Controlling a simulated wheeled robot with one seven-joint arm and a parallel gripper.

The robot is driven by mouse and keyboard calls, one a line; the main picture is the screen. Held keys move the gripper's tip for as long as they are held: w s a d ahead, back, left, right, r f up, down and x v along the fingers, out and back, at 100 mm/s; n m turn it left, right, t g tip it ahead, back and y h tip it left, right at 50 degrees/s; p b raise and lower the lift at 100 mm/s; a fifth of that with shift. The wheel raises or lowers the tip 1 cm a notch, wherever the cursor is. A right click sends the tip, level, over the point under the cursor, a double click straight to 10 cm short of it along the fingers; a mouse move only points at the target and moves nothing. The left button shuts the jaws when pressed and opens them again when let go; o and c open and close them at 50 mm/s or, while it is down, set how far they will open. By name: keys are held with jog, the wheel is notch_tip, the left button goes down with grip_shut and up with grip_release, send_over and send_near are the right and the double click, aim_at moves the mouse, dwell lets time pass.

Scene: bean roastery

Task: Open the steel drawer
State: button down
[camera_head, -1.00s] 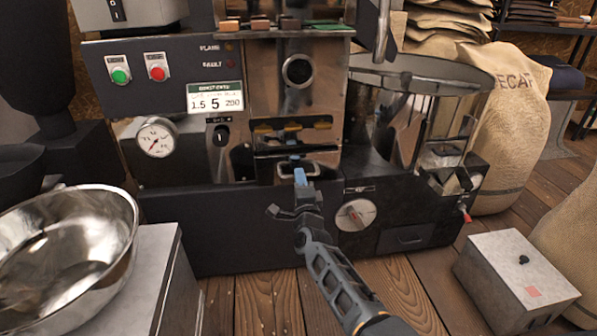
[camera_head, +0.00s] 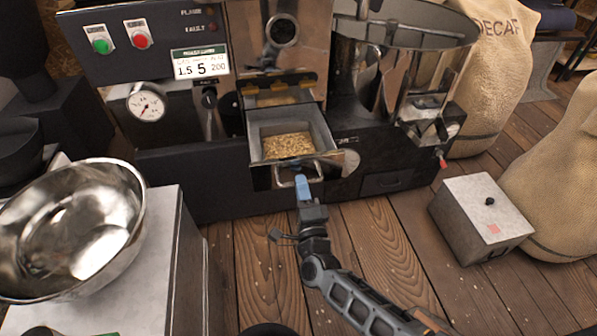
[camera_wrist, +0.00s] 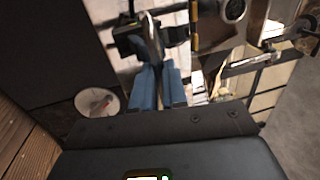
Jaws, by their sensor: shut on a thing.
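The steel drawer (camera_head: 262,127) is pulled out of the front of the dark roasting machine, and golden-brown chaff or similar loose material (camera_head: 288,145) lies inside it. Its handle (camera_head: 286,178) is a metal bar on the drawer's front. My gripper (camera_head: 303,187) is at this handle, its blue fingertips closed on it. In the wrist view the blue fingers (camera_wrist: 160,88) stand close together at a shiny metal bar; the drawer's inside is hard to make out there.
A shiny steel bowl (camera_head: 75,228) sits on a pale stand at the left. A grey box with a black knob (camera_head: 482,218) stands on the floor at the right, beside burlap sacks (camera_head: 556,165).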

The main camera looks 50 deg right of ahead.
jog(key=shift+s+a, duration=0.25)
jog(key=shift+s, duration=0.05)
jog(key=c, duration=1.2)
grip_release()
jog(key=shift+p+v, duration=0.4)
jog(key=shift+v, duration=3.45)
